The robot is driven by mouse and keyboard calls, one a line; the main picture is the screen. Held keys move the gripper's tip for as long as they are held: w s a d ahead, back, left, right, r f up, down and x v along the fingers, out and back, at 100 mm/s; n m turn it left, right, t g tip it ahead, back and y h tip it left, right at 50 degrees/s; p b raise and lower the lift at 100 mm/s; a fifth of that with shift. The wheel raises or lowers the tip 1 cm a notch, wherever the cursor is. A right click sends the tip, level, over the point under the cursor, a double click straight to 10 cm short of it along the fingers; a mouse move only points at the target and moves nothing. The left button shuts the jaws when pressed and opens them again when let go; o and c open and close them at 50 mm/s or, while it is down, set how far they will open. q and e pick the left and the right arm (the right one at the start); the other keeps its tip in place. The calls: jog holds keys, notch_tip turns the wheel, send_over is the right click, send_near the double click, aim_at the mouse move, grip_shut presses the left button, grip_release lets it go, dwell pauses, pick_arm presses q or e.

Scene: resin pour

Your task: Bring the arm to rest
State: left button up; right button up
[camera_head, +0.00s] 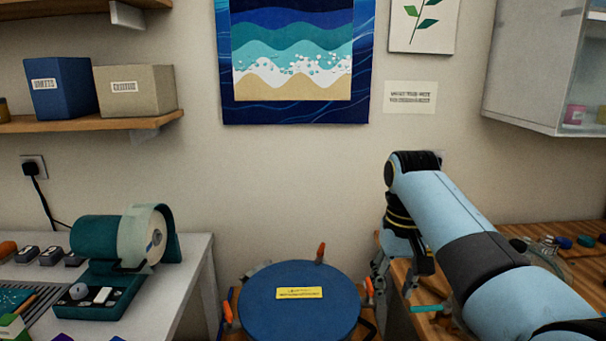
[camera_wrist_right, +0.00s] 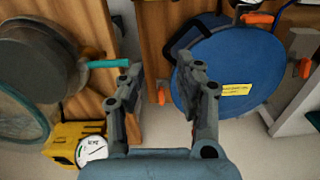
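My right arm reaches in from the right in the head view, bent at the elbow with its gripper (camera_head: 390,280) pointing down beside the wooden bench. In the right wrist view the gripper (camera_wrist_right: 158,80) has its two fingers spread apart with nothing between them. Below the fingers are the edge of the wooden bench and a gap beside the round blue lid. My left gripper is in neither view.
A blue round lid (camera_head: 299,304) with orange clamps stands between two benches. A teal-handled pan (camera_wrist_right: 35,62) and a yellow device (camera_wrist_right: 75,140) are near the fingers. A green grinder-like machine (camera_head: 120,250) stands on the left bench. Shelves and a cabinet (camera_head: 545,65) hang above.

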jog(key=s+d+f+g+b, duration=0.1)
jog(key=s+d+f+b, duration=0.15)
jog(key=s+f, duration=0.8)
jog(key=s+d+f+g+b, duration=0.15)
jog(key=s+f+b, duration=0.4)
jog(key=f, duration=0.75)
jog(key=s+d+f+g+b, duration=0.2)
jog(key=s+f, duration=0.8)
jog(key=f, duration=0.1)
jog(key=s+d+f+t+b, duration=0.1)
jog(key=s+d+f+b, duration=0.2)
jog(key=s+f, duration=0.7)
jog(key=s+d+f+t+h+b, duration=0.1)
jog(key=s+d+f+b, duration=0.2)
jog(key=s+f, duration=0.6)
jog(key=s+d+f+t+b, duration=0.1)
jog(key=s+d+f+b, duration=0.25)
jog(key=s+f, duration=0.65)
jog(key=w+r+t, duration=0.1)
jog(key=a+r+t, duration=0.1)
jog(key=r, duration=0.1)
jog(key=shift+w+a, duration=0.1)
jog(key=shift+w, duration=0.3)
